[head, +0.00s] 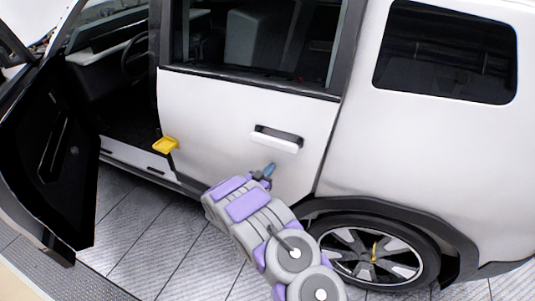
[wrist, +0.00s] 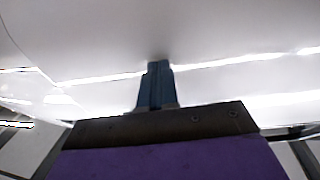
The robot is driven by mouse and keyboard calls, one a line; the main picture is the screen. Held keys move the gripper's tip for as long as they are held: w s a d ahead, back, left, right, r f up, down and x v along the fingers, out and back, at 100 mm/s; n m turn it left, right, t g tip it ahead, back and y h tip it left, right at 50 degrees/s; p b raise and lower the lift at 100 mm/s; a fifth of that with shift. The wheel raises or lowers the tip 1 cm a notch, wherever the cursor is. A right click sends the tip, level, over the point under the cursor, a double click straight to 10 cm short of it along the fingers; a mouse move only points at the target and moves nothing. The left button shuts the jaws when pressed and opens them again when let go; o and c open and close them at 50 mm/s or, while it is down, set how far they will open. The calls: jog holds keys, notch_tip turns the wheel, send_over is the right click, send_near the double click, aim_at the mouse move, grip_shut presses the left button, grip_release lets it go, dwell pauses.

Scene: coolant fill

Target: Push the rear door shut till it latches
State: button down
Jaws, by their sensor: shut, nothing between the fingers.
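The white rear door (head: 225,115) of the car stands in the middle of the head view, with its handle (head: 277,138) near its right edge. It looks about flush with the body around it; I cannot tell whether it is latched. My gripper (head: 269,170) is just below the handle at the door's outer face. Its blue fingers are shut together and empty. In the wrist view the fingers (wrist: 157,82) point at a smooth white surface (wrist: 210,30) and their tips are at or very near it; contact is not clear.
The front door (head: 50,165) stands wide open at the left, showing the dark cabin. A yellow piece (head: 166,145) sits at the rear door's left edge. The rear wheel (head: 375,252) is right of my arm. Tiled floor (head: 165,245) is clear at lower left.

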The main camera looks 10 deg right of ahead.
aim_at(276, 161)
jog(key=shift+w+d, duration=0.35)
jog(key=shift+w+d+r+t+y, duration=0.1)
jog(key=shift+w+d+t+y, duration=0.25)
jog(key=shift+w+d, duration=0.85)
jog(key=shift+w+n, duration=0.1)
jog(key=shift+n, duration=0.2)
jog(key=shift+w+d+y, duration=0.2)
jog(key=shift+w+y, duration=0.05)
jog(key=shift+w, duration=0.1)
jog(key=p+v, duration=0.4)
jog(key=v, duration=0.6)
dwell(0.3)
dwell(0.3)
